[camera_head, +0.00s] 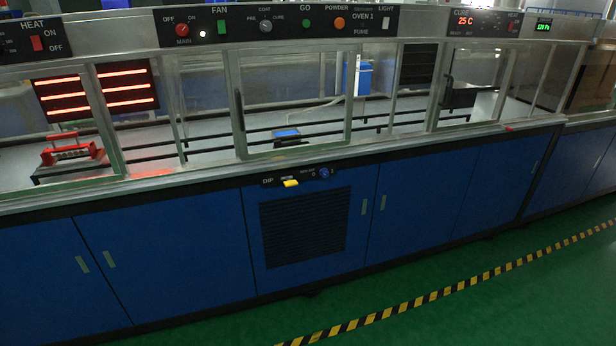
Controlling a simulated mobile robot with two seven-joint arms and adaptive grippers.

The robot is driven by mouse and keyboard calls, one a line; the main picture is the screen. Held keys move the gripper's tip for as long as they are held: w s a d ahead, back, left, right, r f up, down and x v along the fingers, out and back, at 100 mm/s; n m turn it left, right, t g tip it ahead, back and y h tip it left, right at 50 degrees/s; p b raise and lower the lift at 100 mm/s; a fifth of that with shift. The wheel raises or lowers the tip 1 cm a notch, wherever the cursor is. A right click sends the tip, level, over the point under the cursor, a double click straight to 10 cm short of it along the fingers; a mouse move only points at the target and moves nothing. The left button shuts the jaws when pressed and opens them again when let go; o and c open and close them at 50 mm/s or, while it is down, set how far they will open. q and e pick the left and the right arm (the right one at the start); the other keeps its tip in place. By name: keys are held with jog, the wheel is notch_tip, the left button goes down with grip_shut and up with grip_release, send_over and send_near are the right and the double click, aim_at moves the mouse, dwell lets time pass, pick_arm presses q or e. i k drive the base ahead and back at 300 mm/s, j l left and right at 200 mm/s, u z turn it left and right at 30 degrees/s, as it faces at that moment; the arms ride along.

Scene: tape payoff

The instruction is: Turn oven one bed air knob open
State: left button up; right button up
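A small black panel (265,181) sits on the front edge of the oven bench, below the section labelled OVEN 1. A round blue knob (325,173) is on its right end, with tiny lettering beside it too small to read surely. I cannot tell which way the knob points. A yellow handle (291,183) sticks out of the panel to the left of the knob, near a DIP label. Neither of my grippers is in view, and nothing touches the knob.
Above is a control strip with a red MAIN knob (182,30), a green FAN switch (222,27) and an orange POWDER button (339,24). Glass doors (290,95) are over the bench. Blue cabinets (180,250) stand below. Green floor (480,320) in front is clear.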

aim_at(323, 172)
jog(key=i+l, duration=0.15)
jog(key=l, duration=0.2)
jog(key=i+l, duration=0.15)
jog(key=l, duration=0.15)
jog(key=i+l, duration=0.15)
jog(key=l, duration=0.2)
jog(key=i+l, duration=0.15)
jog(key=l, duration=0.15)
jog(key=i+l, duration=0.15)
jog(key=l, duration=0.2)
